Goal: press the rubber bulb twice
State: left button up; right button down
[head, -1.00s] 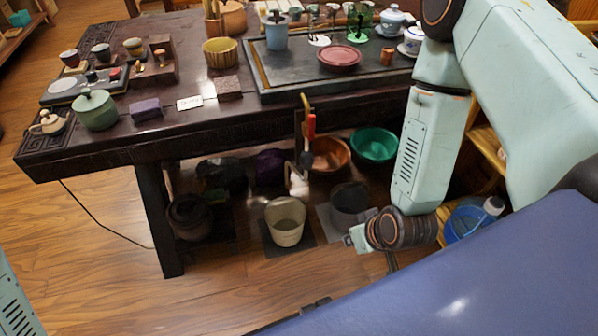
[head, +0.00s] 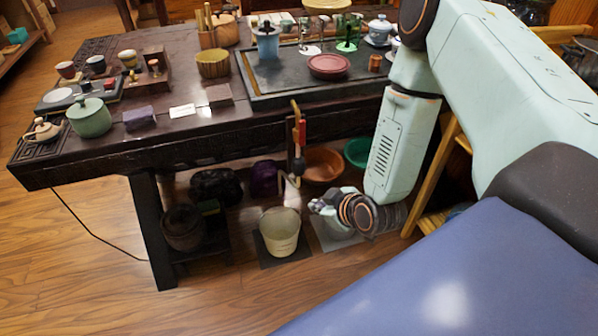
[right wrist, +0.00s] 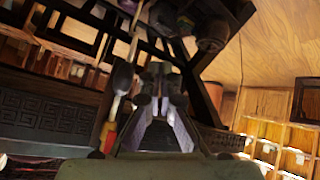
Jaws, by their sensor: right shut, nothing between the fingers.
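Below the table's front edge hangs a fitting with an orange top (head: 295,108) and a red part (head: 302,131). A dark oval below the red part looks like the rubber bulb (head: 297,165), but it is small in the head view. In the right wrist view the dark bulb (right wrist: 122,78) shows left of my fingers, above the red and orange parts. My right gripper (head: 317,205) is shut and empty, below and right of the bulb, apart from it. Its fingers (right wrist: 158,75) fill the middle of the wrist view. My left gripper is out of view.
The dark table (head: 100,158) carries tea ware, with a slate tray (head: 300,92) on top. Below stand a cream bucket (head: 280,232), a copper bowl (head: 322,166) and a green bowl (head: 357,152). A table leg (head: 153,230) stands left. Open floor lies in front.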

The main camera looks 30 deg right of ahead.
aim_at(300, 174)
jog(key=shift+w+f, duration=0.1)
jog(key=shift+w, duration=0.05)
jog(key=w+d+b, duration=0.2)
jog(key=w+b, duration=0.1)
jog(key=w, duration=0.5)
jog(key=shift+w, duration=0.2)
jog(key=shift+d, duration=0.1)
dwell(1.3)
jog(key=shift+w+d, duration=0.1)
jog(key=shift+w, duration=0.3)
jog(key=shift+w+d, duration=0.15)
jog(key=shift+w, duration=0.6)
dwell(1.1)
jog(key=shift+s, duration=0.15)
jog(key=shift+s+a+p, duration=0.15)
jog(key=shift+s+p, duration=0.15)
jog(key=shift+s, duration=0.2)
jog(key=shift+s+a+p, duration=0.15)
jog(key=shift+s+p, duration=0.15)
jog(key=shift+s, duration=0.2)
